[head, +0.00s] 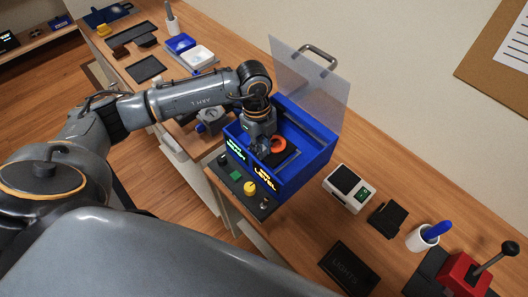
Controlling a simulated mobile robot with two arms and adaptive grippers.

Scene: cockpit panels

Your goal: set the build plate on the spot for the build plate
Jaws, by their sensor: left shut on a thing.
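A blue box-shaped machine (314,168) stands on the counter with its clear lid (310,85) raised. A dark build plate (285,158) with an orange ring-shaped piece (278,145) on it is inside the open box. My left gripper (261,148) reaches down into the box from above and is shut on the plate at its left side. The fingertips are small and partly hidden. The spot under the plate is hidden, and I cannot tell whether the plate touches the floor of the box. My right gripper is not in view.
The box walls stand close around my gripper. A control panel with a yellow knob (250,188) is at the box's front. Right of the box are a white device (348,188), a black stand (388,219), a white cup (421,238) and a red lever unit (465,275).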

